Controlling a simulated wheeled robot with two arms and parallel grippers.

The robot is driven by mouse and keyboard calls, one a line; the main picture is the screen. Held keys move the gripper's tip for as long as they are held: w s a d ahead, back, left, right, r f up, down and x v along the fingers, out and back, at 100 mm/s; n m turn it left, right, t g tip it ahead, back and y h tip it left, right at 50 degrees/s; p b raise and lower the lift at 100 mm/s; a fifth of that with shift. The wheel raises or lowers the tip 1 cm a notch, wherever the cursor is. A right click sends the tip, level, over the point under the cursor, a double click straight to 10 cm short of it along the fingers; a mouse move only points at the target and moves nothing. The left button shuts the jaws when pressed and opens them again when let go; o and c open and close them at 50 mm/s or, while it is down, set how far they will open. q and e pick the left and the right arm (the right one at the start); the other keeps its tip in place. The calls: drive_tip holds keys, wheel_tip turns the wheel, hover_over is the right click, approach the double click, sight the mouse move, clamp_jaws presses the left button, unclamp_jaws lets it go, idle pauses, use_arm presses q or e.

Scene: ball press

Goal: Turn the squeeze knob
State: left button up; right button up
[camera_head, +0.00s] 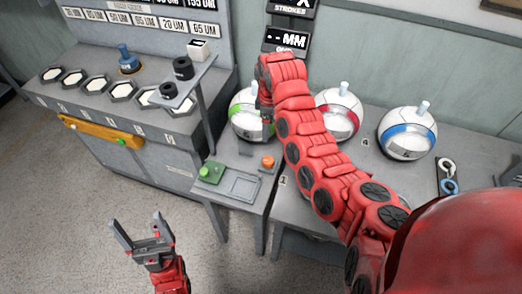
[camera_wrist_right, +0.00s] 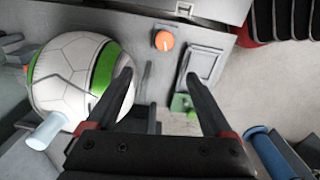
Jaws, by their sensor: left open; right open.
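A round orange knob (camera_head: 268,162) sits on the small grey side table beside the ball with the green band (camera_head: 246,118). It also shows in the right wrist view (camera_wrist_right: 165,40), beyond my fingertips. A green block with a round green knob (camera_head: 205,171) lies closer to the front left of that table; it shows partly behind my right finger (camera_wrist_right: 180,103). My right gripper (camera_wrist_right: 158,75) is open and empty above the table, with the ball (camera_wrist_right: 73,75) close to its left finger. My left gripper (camera_head: 136,219) is open and empty over the floor.
A flat grey square tray (camera_head: 240,186) lies near the orange knob. Red-banded (camera_head: 338,115) and blue-banded (camera_head: 407,133) balls stand to the right. A grey cabinet (camera_head: 150,165) with a yellow handle bar stands left. The floor in front is clear.

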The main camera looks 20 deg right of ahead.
drive_tip(key=p, duration=0.2)
hover_over(268, 160)
wheel_tip(268, 160, down, 11)
drive_tip(key=shift+d+r, duration=0.1)
drive_tip(key=shift+r, duration=0.05)
wheel_tip(268, 160, down, 5)
drive_tip(key=shift+r+b, duration=0.1)
drive_tip(key=shift+b, duration=0.65)
drive_tip(key=shift+w+f, duration=0.1)
drive_tip(key=shift+f, duration=0.6)
clamp_jaws()
